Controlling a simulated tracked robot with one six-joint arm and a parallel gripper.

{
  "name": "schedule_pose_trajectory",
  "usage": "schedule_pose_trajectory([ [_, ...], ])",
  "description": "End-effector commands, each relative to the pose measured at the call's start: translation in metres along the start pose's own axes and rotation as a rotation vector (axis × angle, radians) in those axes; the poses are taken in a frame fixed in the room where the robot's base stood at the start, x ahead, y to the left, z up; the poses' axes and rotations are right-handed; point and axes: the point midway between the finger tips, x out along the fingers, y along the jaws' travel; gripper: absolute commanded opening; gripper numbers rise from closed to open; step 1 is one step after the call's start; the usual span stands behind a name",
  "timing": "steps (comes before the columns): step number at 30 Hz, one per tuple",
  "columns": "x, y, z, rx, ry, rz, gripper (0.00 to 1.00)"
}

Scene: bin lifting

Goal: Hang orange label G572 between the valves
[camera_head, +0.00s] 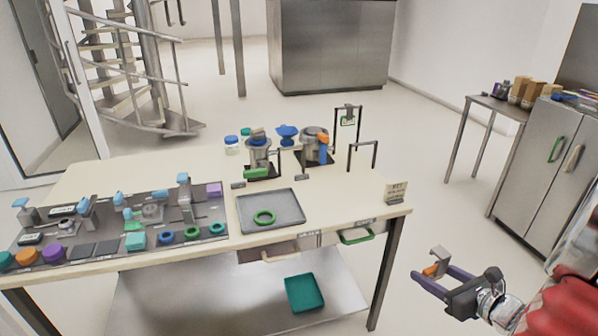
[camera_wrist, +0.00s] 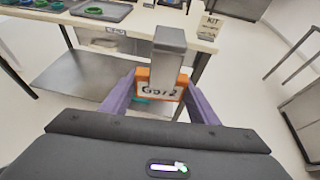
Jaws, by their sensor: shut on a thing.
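The orange label G572 (camera_wrist: 160,88), with a grey block-like piece (camera_wrist: 169,48) above it, sits between the purple fingers of my gripper (camera_wrist: 160,100). Several blue-handled fittings that look like valves (camera_head: 85,206) stand on the grey board at the table's left. I cannot tell for certain which fittings are the valves.
The table (camera_head: 350,190) carries a grey tray (camera_head: 270,222) with a green ring, metal pots (camera_head: 258,155), a small black stand (camera_head: 347,120) and a card sign (camera_head: 396,192) at its right corner. A green bin (camera_head: 304,293) lies on the lower shelf. A metal cabinet (camera_head: 545,165) stands right.

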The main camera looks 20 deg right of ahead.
Motion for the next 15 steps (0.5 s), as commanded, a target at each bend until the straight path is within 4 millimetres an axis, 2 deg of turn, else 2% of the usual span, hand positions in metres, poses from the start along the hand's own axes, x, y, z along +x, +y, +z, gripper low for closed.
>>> schedule_pose_trajectory([
  [8, 0.031, 0.016, 0.005, -0.036, 0.000, 0.089, 0.36],
  [15, 0.066, 0.041, 0.007, -0.077, 0.002, 0.191, 0.36],
])
